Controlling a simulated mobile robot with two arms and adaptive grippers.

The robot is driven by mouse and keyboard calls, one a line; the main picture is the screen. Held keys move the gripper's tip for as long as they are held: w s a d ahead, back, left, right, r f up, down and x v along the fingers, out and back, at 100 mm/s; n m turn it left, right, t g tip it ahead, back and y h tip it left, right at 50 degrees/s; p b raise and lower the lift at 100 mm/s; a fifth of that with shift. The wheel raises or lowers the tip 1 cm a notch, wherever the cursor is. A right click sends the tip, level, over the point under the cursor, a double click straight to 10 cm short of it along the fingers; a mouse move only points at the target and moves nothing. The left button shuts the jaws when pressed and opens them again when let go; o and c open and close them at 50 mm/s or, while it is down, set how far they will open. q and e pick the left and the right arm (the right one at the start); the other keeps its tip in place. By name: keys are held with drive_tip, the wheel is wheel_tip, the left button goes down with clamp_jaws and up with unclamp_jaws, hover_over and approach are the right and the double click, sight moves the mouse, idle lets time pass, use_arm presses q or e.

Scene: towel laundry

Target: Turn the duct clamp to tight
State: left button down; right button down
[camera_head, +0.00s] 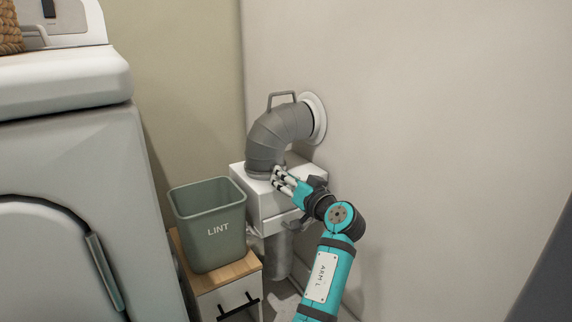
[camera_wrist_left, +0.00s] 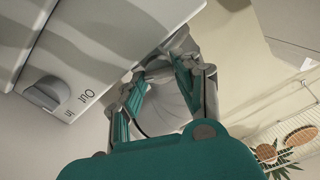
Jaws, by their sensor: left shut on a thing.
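The grey ribbed duct elbow (camera_head: 277,132) runs from a white wall collar (camera_head: 318,118) down to the top of a white box (camera_head: 260,203). The duct clamp (camera_head: 257,174) looks like the band at the duct's lower end, partly hidden by my fingers. My left gripper (camera_head: 278,180) is at that lower end from the right, shut on what seems to be the clamp. In the left wrist view, the fingers (camera_wrist_left: 160,68) close around a pale grey part, and its details are unclear. My right gripper is not in view.
A green LINT bin (camera_head: 208,230) stands on a small wooden-topped cabinet (camera_head: 236,271) left of the box. A white appliance (camera_head: 70,160) fills the left. The wall is close behind the duct. A knob (camera_wrist_left: 46,93) marked Out and In shows in the left wrist view.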

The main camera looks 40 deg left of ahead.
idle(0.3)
use_arm(q)
drive_tip(key=c, duration=1)
unclamp_jaws()
drive_tip(key=shift+o, duration=0.2)
wheel_tip(320, 180, up, 10)
